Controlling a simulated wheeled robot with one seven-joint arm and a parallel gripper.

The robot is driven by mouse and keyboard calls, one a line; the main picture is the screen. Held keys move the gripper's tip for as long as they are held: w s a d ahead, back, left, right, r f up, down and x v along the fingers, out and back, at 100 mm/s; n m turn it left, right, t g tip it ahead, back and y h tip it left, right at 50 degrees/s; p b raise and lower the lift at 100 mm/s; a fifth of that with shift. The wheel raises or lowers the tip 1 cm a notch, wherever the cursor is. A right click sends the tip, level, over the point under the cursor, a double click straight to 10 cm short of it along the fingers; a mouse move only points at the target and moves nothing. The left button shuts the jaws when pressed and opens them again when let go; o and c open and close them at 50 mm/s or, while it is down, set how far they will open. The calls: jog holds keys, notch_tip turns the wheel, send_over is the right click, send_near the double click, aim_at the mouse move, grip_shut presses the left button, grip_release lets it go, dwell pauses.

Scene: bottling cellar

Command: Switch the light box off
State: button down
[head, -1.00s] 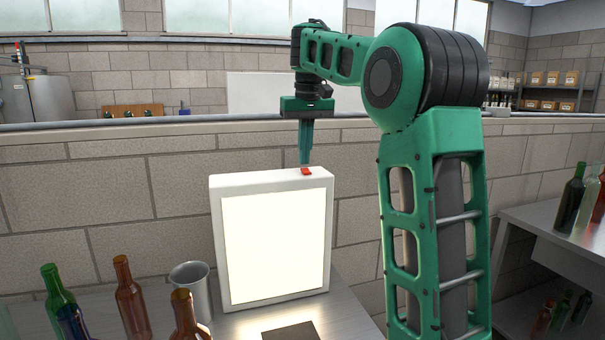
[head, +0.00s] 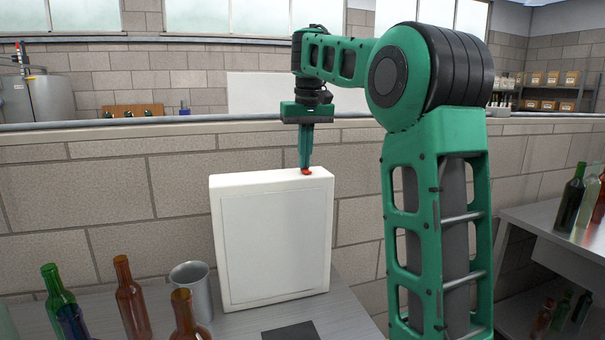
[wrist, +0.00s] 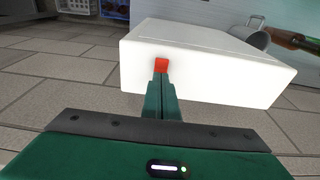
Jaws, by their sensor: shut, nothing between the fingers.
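The light box (head: 275,245) stands upright on the metal bench, and its front panel is dark, a plain white with no glow. Its white casing also shows in the wrist view (wrist: 215,65). A red switch (head: 306,171) sits on the right part of its top edge; it also shows in the wrist view (wrist: 161,65). My gripper (head: 305,165) points down, shut and empty, with its fingertips at the red switch, seemingly touching it. In the wrist view the closed fingers (wrist: 160,85) end at the switch and partly hide it.
A grey metal cup (head: 190,290) stands left of the light box. Several bottles, such as a brown one (head: 130,300), stand further left. A dark flat pad (head: 290,335) lies in front of the box. A block wall (head: 180,210) runs behind.

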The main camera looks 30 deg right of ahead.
notch_tip(320, 180, up, 7)
dwell(1.1)
jog(key=shift+s+f, duration=0.1)
dwell(0.3)
jog(key=s+a+f+m+g, duration=0.1)
jog(key=s+a+f, duration=0.1)
jog(key=s+f, duration=1.4)
jog(key=s+a+f+m, duration=0.2)
jog(key=s+a+f, duration=0.1)
jog(key=s+f, duration=1.2)
jog(key=s, duration=0.5)
jog(key=shift+f+g+y, duration=0.4)
